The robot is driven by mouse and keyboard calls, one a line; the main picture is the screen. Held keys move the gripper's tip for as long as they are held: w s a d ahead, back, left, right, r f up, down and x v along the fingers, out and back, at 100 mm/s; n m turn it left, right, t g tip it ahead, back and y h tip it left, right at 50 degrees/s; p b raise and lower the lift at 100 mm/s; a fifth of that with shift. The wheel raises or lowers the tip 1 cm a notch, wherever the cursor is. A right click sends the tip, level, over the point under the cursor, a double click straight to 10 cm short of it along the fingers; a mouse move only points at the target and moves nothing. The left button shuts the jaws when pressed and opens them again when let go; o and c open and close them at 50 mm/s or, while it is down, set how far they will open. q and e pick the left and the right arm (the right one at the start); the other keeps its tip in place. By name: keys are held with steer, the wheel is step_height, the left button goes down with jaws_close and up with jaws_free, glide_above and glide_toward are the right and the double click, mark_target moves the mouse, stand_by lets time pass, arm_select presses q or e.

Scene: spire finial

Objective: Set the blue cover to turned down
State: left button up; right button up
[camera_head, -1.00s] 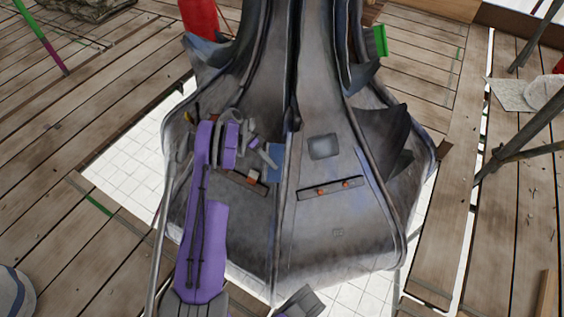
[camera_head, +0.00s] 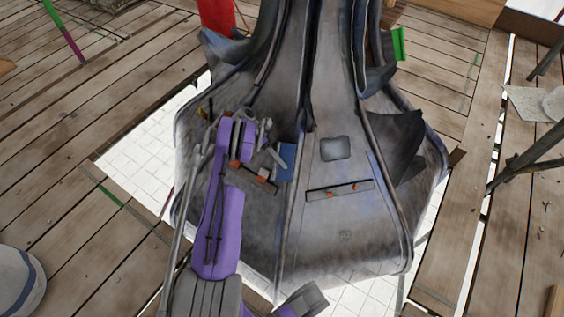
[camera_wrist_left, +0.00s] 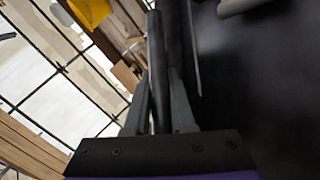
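The blue cover (camera_head: 287,161) is a small flat panel on the grey metal spire base (camera_head: 255,225), just left of a raised rib. My left gripper (camera_head: 277,158) is close to the cover's left edge in the head view. Whether it touches the cover I cannot tell. In the left wrist view, the two grey fingers of the left gripper (camera_wrist_left: 159,95) stand apart with a dark bar (camera_wrist_left: 157,60) showing between them. The blue cover cannot be made out there.
Slotted strips with orange parts sit on the spire base, one (camera_head: 338,189) right of the rib and one (camera_head: 254,177) below my wrist. Dark fins (camera_head: 395,145) jut out at the right. A plank floor (camera_head: 60,210) surrounds the spire with an open gap. A yellow object (camera_wrist_left: 90,12) shows in the wrist view.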

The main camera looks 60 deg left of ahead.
arm_select(q)
steer(key=o, duration=0.5)
steer(key=shift+a+f, duration=0.25)
steer(key=shift+c, duration=0.2)
steer(key=shift+d, duration=0.1)
steer(key=shift+r, duration=0.15)
steer(key=shift+r, duration=0.25)
step_height(320, 180, up, 10)
steer(key=p, duration=0.7)
steer(key=shift+f, duration=0.2)
